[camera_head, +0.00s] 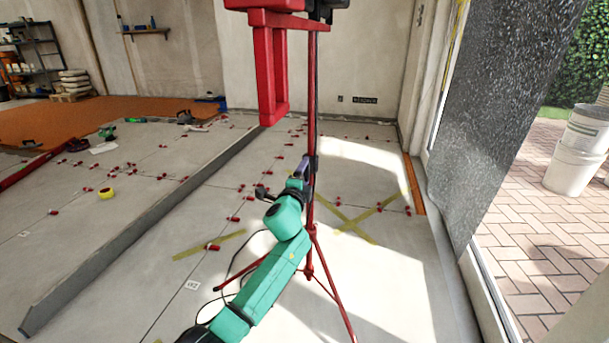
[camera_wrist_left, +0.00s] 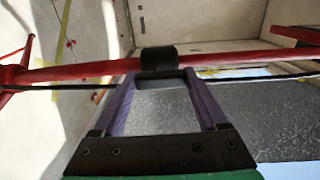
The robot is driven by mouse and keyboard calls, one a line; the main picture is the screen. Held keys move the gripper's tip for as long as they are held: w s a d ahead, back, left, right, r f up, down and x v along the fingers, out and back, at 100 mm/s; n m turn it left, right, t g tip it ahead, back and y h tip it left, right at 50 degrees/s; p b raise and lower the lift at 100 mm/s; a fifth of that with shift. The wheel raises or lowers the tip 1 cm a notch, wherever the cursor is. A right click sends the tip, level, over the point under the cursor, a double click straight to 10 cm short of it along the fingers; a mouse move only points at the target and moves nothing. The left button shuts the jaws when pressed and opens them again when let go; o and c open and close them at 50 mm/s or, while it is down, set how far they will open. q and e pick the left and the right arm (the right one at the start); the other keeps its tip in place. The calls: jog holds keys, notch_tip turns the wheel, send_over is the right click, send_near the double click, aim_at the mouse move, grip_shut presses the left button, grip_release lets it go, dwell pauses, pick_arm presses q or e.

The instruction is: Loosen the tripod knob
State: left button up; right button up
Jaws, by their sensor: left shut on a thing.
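The red tripod (camera_head: 312,100) stands upright on the tiled floor, its legs spread below. Its black knob (camera_head: 314,163) sits on the pole at about mid-height. My left gripper (camera_head: 307,168) reaches the pole from the lower left and is shut on the knob. In the left wrist view the dark knob (camera_wrist_left: 158,58) lies at the purple fingertips of my left gripper (camera_wrist_left: 160,74), with the red pole (camera_wrist_left: 85,70) running across behind it. The gripped part of the knob is partly hidden by the fingers. My right gripper is not in view.
A red work-light frame (camera_head: 264,80) is at the tripod's top. A black cable (camera_head: 237,258) lies near the legs. Red tile clips (camera_head: 213,247) dot the floor.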

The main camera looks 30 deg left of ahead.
pick_arm(q)
jog(key=shift+f, duration=0.15)
jog(key=o, duration=1.3)
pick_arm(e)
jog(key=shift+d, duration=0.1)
pick_arm(q)
jog(key=p+v, duration=0.2)
jog(key=v, duration=0.2)
jog(key=shift+s+d, duration=0.1)
jog(key=shift+s, duration=0.2)
jog(key=p, duration=0.1)
send_near(305, 173)
jog(key=v, duration=0.5)
jog(key=shift+s, duration=0.1)
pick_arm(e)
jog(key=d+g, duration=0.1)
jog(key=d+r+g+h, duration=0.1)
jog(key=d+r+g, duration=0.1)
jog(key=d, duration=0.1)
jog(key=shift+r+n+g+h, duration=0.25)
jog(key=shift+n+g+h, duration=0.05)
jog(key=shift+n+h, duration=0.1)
pick_arm(q)
jog(key=shift+f, duration=0.1)
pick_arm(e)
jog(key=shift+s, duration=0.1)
